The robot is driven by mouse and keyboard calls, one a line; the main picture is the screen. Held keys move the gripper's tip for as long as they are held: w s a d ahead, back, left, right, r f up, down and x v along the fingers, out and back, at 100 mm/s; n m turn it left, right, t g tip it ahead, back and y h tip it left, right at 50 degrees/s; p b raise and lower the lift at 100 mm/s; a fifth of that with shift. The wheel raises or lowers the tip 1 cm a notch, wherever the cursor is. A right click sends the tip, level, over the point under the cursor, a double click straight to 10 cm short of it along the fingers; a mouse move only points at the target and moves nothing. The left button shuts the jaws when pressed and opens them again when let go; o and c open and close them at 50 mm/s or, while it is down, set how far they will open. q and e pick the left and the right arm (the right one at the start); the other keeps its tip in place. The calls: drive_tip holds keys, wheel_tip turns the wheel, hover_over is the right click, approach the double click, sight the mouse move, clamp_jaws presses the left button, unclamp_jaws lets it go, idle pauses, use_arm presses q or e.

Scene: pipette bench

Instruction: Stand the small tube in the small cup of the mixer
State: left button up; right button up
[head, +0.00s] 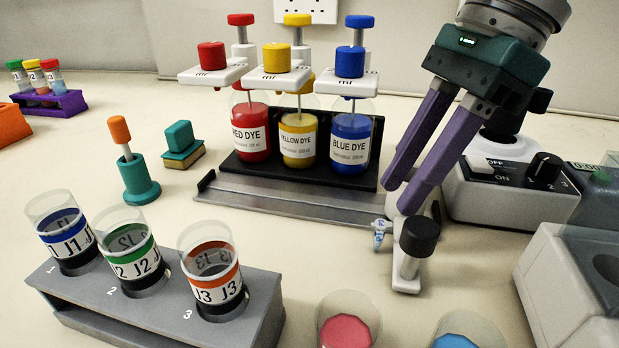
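The mixer (510,190) is a pale box with a black dial and an ON switch at the right. Its cup (500,140) is partly hidden behind my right gripper. A small clear tube with blue marks (379,236) is beside a white stand with a black knob (410,265), in front of the dye rack. My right gripper (402,198) reaches down from the upper right with two purple fingers, tips just above the tube and stand. The fingers have a gap between them, but whether the tips hold anything is unclear. My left gripper is out of view.
Three dye bottles with pumps stand in a black rack (375,175) behind. A grey rack (90,300) holds jars J1, J2 and J3 at front left. Pink (346,328) and blue (457,340) cups are at the front edge. A grey-white device (545,275) stands at right.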

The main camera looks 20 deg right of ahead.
sight(382, 223)
drive_tip(key=x, duration=0.5)
drive_tip(key=shift+s+a+f, duration=0.15)
drive_tip(key=shift+s+f, duration=0.05)
drive_tip(key=shift+f, duration=0.15)
clamp_jaws()
